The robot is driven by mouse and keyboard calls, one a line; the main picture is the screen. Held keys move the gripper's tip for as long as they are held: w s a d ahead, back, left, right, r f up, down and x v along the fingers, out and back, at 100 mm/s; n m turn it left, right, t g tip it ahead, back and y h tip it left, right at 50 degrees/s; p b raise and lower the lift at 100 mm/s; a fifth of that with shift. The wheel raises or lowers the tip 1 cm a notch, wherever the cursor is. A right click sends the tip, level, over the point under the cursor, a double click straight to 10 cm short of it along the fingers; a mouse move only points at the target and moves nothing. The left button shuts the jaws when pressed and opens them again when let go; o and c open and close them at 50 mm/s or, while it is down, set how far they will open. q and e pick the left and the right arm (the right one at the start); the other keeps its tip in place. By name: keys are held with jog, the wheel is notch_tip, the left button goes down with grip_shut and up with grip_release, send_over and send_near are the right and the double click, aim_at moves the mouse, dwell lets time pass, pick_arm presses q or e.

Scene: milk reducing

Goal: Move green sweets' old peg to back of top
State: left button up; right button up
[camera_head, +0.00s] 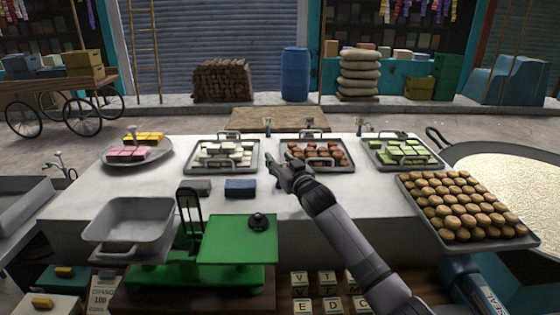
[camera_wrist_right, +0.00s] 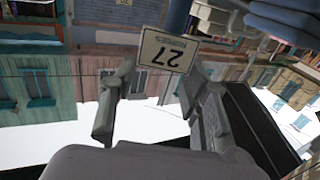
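The green sweets (camera_head: 400,148) lie in a metal tray (camera_head: 436,166) at the back right of the white counter top (camera_head: 350,195). A small upright peg-like piece (camera_head: 360,126) stands at the back edge, left of that tray; I cannot tell whether it is the old peg. My right gripper (camera_head: 280,162) is above the counter, in front of the brown sweets' tray and well left of the green sweets. My left gripper is not in view.
Trays of white sweets (camera_head: 222,152) and brown sweets (camera_head: 318,152) stand along the back. A green scale (camera_head: 238,240) stands in front with a metal pan (camera_head: 130,225). A tray of round sweets (camera_head: 465,205) and a wide pan (camera_head: 510,180) are at the right.

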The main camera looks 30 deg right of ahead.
jog(key=o, duration=0.3)
jog(key=shift+f, duration=0.15)
jog(key=shift+r, duration=0.35)
jog(key=shift+r+p, duration=0.45)
jog(key=shift+r, duration=0.05)
jog(key=shift+s+a+f+b, duration=0.15)
jog(key=shift+s+b, duration=0.8)
jog(key=shift+s, duration=2.05)
jog(key=shift+s+a+b, duration=0.15)
jog(key=shift+s+b, duration=0.8)
jog(key=shift+s, duration=2.05)
